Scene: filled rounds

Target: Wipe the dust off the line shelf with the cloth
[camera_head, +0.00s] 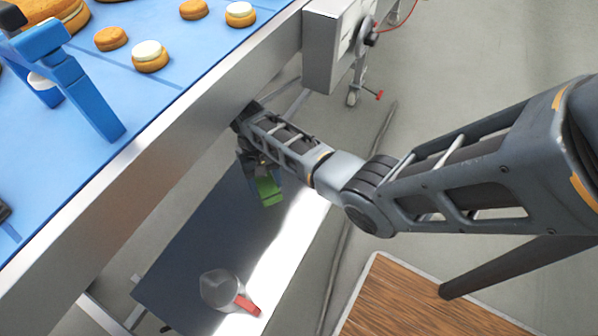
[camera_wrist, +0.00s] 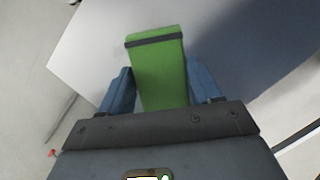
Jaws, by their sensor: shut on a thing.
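The line shelf (camera_head: 215,235) is a flat panel below the conveyor, mostly in dark shadow with a bright strip along its right side. It also fills much of the wrist view (camera_wrist: 95,50), pale at left and shaded at right. My gripper (camera_head: 258,178) is over the far part of the shelf. Its blue fingers are shut on the cloth (camera_head: 268,191), a green folded, block-like piece with a dark band, clear in the wrist view (camera_wrist: 158,75). I cannot tell whether the cloth touches the shelf. I cannot make out any dust.
A clear container with a red part (camera_head: 220,290) lies on the near part of the shelf. The blue conveyor (camera_head: 190,50) with round filled cookies overhangs the shelf's left side. A grey box (camera_head: 335,45) stands beyond. A wooden-topped surface (camera_head: 420,305) is at lower right.

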